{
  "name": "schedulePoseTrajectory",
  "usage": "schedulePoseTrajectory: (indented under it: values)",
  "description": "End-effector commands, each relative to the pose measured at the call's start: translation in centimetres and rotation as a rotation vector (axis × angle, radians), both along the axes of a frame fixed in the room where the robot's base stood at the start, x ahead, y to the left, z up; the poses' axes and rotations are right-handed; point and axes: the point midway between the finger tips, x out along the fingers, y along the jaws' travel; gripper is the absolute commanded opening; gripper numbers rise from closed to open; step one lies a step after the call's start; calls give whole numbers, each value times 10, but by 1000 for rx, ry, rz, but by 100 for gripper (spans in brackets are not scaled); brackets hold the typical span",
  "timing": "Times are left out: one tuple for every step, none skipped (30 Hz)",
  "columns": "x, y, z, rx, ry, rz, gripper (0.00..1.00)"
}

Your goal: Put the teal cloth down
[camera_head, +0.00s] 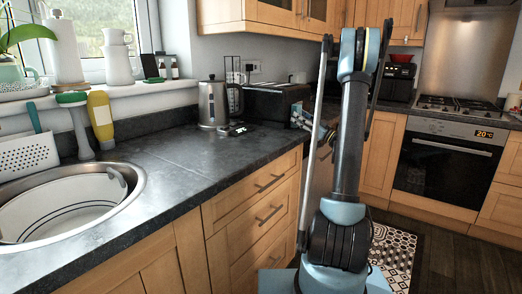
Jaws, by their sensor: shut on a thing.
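My gripper (299,117) shows small and partly hidden behind my arm, in front of the dark toaster on the worktop. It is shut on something. The teal cloth does not stand out clearly in this view; what shows at the jaws is too small to make out its shape. I cannot tell whether it touches the worktop.
The dark worktop (165,160) has a clear stretch between the sink (137,188) and the kettle (213,103). A white basin (75,200) lies in the sink. A yellow bottle (101,120) stands behind it. The toaster (265,104) stands right of the kettle.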

Motion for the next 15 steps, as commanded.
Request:
schedulePoseTrajectory:
  values:
    - [6,-6,0,0,0,-1,25]
    - [10,-9,0,0,0,-1,25]
    - [15,-12,0,0,0,-1,25]
    - [19,-15,0,0,1,-2,25]
    - [23,-18,0,0,1,-2,25]
    - [29,-21,0,0,1,-2,25]
    - [33,-24,0,0,0,-1,25]
    - [36,-26,0,0,0,-1,25]
    - [41,-30,0,0,0,-1,25]
    - [45,-33,0,0,0,-1,25]
    - [48,-36,0,0,0,-1,25]
    - [52,-39,0,0,0,0,25]
    - [55,-41,0,0,0,0,25]
    - [57,-44,0,0,0,0,25]
    - [61,-46,0,0,0,-1,25]
